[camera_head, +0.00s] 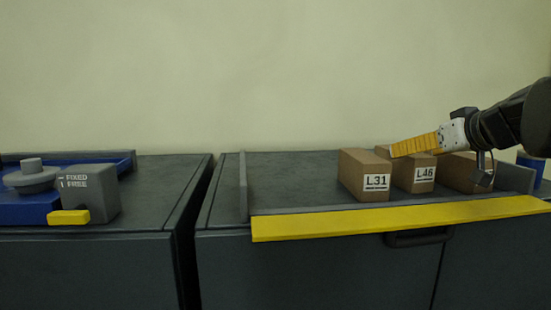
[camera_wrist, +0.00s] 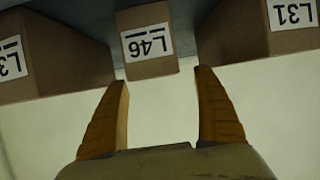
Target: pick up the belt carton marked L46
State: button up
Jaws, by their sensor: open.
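The carton marked L46 (camera_head: 420,173) is brown with a white label and stands between two other cartons. In the wrist view the L46 carton (camera_wrist: 148,68) shows upside down, just beyond the fingertips and roughly centred between them. My gripper (camera_head: 396,150) has orange fingers and is at the top of the L46 carton in the head view, partly covering it. In the wrist view my gripper (camera_wrist: 162,78) is open with nothing between its fingers. Whether a finger touches the carton cannot be told.
The L31 carton (camera_head: 364,178) stands close on the left. Another carton (camera_head: 459,173) stands on the right, partly hidden by my arm; its label is cut off in the wrist view. A yellow strip (camera_head: 400,218) edges the front. The surface left of L31 is clear.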

jog(key=p+x, duration=0.1)
jog(key=x, duration=0.5)
jog(key=shift+d+p, duration=0.2)
jog(key=shift+p, duration=0.2)
jog(key=c, duration=1.5)
